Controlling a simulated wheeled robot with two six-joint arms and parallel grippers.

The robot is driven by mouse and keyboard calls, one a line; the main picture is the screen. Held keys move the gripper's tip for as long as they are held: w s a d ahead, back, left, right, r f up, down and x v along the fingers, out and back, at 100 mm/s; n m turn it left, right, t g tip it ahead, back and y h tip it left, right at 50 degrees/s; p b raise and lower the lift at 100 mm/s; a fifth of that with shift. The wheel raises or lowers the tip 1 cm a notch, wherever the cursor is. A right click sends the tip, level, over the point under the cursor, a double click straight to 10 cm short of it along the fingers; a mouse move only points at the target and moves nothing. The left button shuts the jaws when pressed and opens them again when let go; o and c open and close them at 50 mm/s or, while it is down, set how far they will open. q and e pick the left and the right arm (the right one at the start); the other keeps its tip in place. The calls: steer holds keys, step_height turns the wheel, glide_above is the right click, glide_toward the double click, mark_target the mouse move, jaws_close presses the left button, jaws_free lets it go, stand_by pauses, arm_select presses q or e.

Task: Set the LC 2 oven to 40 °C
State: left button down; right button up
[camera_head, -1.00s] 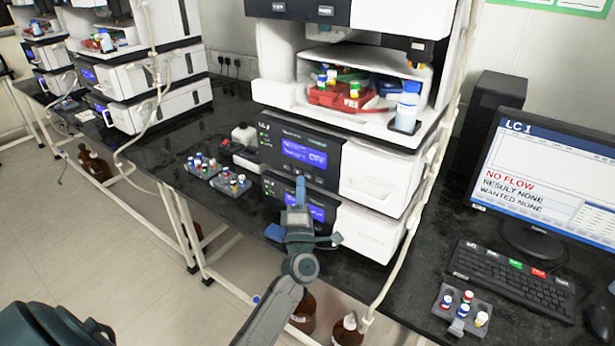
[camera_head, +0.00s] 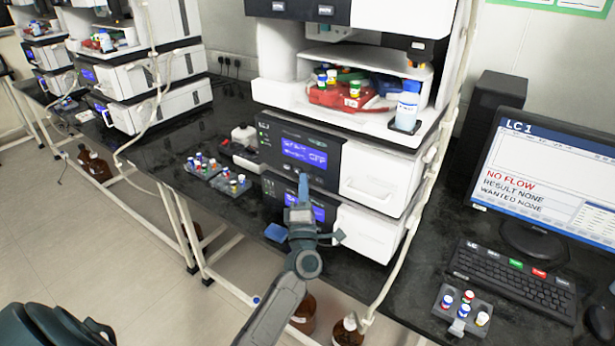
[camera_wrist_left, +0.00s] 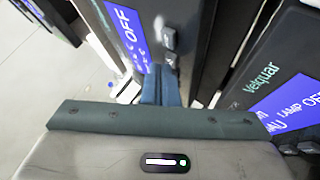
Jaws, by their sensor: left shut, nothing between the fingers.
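The upper dark-fronted module (camera_head: 330,178) in the middle stack has a blue display (camera_head: 304,152) reading OFF, with small buttons below it. A small label at its left edge is too blurred to read surely. My left gripper (camera_head: 303,182) is shut and empty, its tips at the lower part of this front, near the buttons. In the left wrist view the shut fingers (camera_wrist_left: 161,86) point at a dark panel with a blue OFF display (camera_wrist_left: 126,28) and grey buttons (camera_wrist_left: 169,46). I cannot tell whether they touch. My right gripper is out of view.
A lower module's blue display (camera_head: 318,213) is partly hidden by my gripper. Vial racks (camera_head: 218,177) stand left of the stack. A monitor (camera_head: 548,185) headed LC 1, reading NO FLOW, and a keyboard (camera_head: 510,280) stand right. Another stack (camera_head: 150,95) is at left.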

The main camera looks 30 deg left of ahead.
arm_select(q)
steer(key=shift+w, duration=0.15)
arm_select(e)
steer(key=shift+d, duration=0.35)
arm_select(q)
steer(key=shift+s, duration=0.85)
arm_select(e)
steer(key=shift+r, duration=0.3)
arm_select(q)
steer(key=shift+p, duration=0.3)
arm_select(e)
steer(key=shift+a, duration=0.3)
arm_select(q)
steer(key=shift+w, duration=0.15)
